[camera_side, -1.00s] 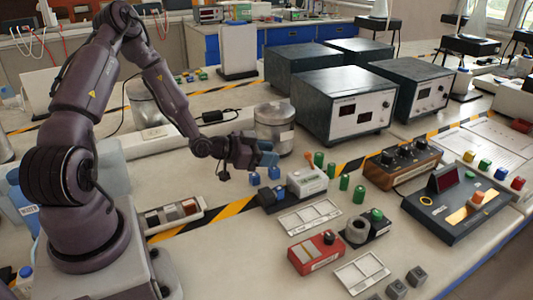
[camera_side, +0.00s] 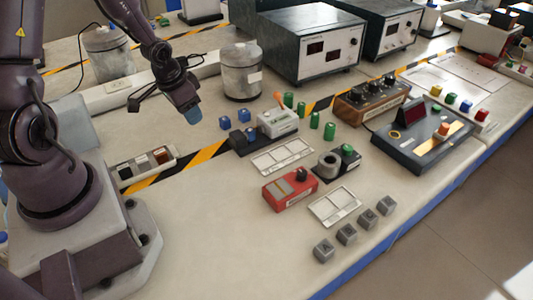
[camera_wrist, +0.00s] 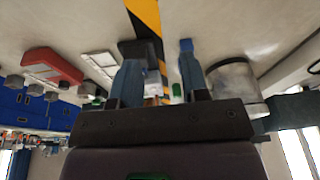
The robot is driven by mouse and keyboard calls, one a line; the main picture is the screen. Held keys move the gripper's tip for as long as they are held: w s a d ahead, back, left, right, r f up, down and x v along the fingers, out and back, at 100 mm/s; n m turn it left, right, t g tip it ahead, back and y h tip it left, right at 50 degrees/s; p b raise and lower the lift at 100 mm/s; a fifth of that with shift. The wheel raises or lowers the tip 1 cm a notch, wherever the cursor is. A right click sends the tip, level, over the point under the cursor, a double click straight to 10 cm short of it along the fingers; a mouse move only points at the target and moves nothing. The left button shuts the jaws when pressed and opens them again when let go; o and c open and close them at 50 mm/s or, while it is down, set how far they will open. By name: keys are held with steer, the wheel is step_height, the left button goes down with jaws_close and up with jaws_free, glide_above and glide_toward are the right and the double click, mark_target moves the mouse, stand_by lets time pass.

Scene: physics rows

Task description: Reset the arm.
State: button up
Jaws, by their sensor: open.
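My gripper (camera_side: 191,114) hangs over the bench in the side view, its blue fingertips pointing down and a little right, left of the metal canister (camera_side: 241,75). In the wrist view my gripper (camera_wrist: 160,72) shows two blue fingers standing apart, with nothing held between them. The bench top and yellow-black tape (camera_wrist: 145,14) show beyond the fingers. The fingertips look clear of the bench and of the canister; their exact height is hard to tell.
Small blue blocks (camera_side: 225,123) and a grey switch box (camera_side: 277,122) lie right of my gripper. A red box (camera_side: 290,188), green cylinders (camera_side: 329,131) and a dark control panel (camera_side: 413,135) stand farther right. Instrument boxes (camera_side: 310,45) stand behind. Bare bench lies below my gripper.

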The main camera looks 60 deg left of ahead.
steer(key=s+d+r+t, duration=0.1)
steer(key=s+d+r, duration=0.3)
steer(key=d+r, duration=0.4)
steer(key=s+d+r+t, duration=0.1)
steer(key=s+d+r, duration=0.4)
steer(key=r, duration=1.1)
steer(key=d, duration=0.3)
steer(key=shift+d+m+t+h, duration=0.15)
steer(key=shift+m+t+h, duration=0.15)
steer(key=shift+m, duration=0.1)
